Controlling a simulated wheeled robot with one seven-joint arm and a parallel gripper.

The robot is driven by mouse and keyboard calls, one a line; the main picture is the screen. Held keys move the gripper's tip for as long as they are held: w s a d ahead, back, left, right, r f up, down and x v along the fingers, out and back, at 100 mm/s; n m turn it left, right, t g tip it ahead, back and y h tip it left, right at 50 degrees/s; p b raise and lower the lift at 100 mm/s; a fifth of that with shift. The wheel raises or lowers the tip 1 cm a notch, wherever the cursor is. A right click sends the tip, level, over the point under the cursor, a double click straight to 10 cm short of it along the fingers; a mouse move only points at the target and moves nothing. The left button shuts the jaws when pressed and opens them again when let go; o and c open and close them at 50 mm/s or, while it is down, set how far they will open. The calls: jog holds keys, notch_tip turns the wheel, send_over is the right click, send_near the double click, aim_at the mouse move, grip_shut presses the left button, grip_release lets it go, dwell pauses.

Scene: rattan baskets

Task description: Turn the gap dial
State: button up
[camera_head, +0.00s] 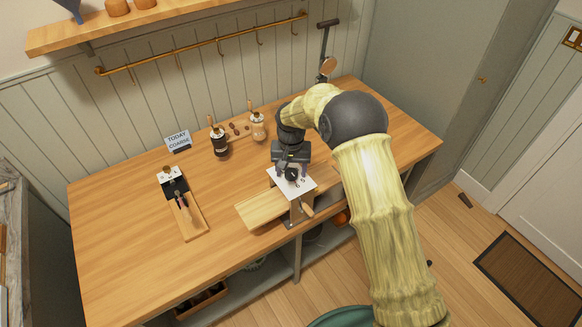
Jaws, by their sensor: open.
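A dark round knob, which looks like the gap dial (292,175), sits on the white top plate (291,188) of a small device near the front edge of the wooden table. My gripper (292,170) is open and points down over the plate, with a purplish fingertip on either side of the dial. I cannot tell whether the fingers touch it. My gripper's body hides the back of the plate. A small sign (179,140) at the back of the table reads "TODAY COARSE".
A pale wooden board (262,208) lies left of the device, and a wooden handle (307,210) sticks out at its front. Another board with a tool (182,202) lies at left. Two jars (219,143) with wooden handles stand behind. The table's left front (125,260) is clear.

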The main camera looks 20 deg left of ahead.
aim_at(292, 172)
jog(key=shift+r, duration=0.1)
notch_tip(292, 172, up, 17)
jog(key=b, duration=0.3)
jog(key=shift+r, duration=0.1)
dwell(0.4)
jog(key=s+d+f+m+t, duration=0.1)
jog(key=s+d, duration=0.3)
jog(key=d, duration=0.5)
jog(key=s+d+f, duration=0.1)
jog(key=s+d, duration=0.2)
jog(key=d, duration=0.6)
jog(key=s+d+f+m+t, duration=0.15)
jog(key=s+d, duration=0.25)
jog(key=d, duration=0.6)
jog(key=s+d+f, duration=0.2)
jog(key=s+d, duration=0.3)
jog(key=s, duration=0.4)
jog(key=shift+s+d+f, duration=0.2)
jog(key=shift+d+f, duration=0.1)
jog(key=shift+d, duration=0.1)
jog(key=shift+m, duration=0.25)
